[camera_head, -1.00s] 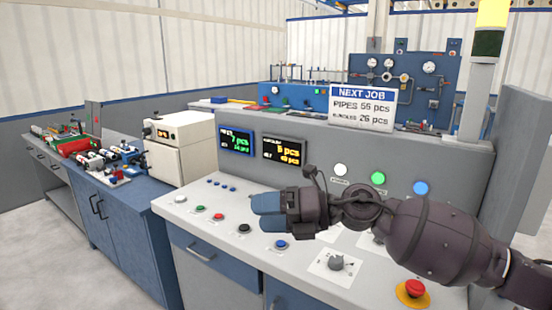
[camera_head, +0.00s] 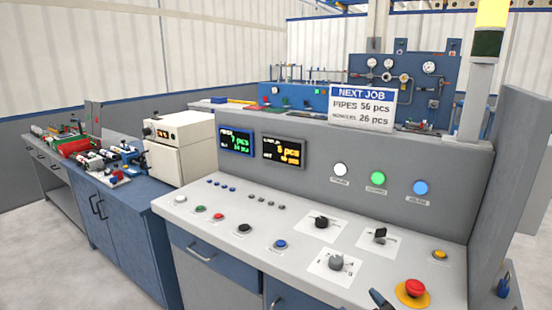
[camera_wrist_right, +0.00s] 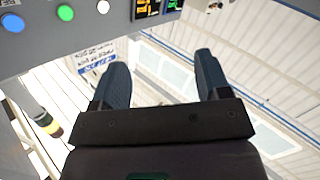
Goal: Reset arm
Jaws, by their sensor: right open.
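My right gripper (camera_wrist_right: 160,82) is open and empty in the right wrist view, its two dark blue fingers apart. In that view the console's lit buttons and display edge lie beyond it at the top, and the picture is upside down. In the head view only a small dark tip, perhaps part of my right arm, shows at the bottom edge. The control console (camera_head: 310,205) carries coloured buttons, knobs and a red emergency stop (camera_head: 411,289). My left gripper is not in either view.
Two small displays (camera_head: 284,151) and a NEXT JOB sign (camera_head: 362,107) stand at the console's back. A signal tower (camera_head: 478,80) rises at the right. A blue workbench (camera_head: 120,215) with fittings and a white box (camera_head: 180,147) stands at the left. The space above the console is clear.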

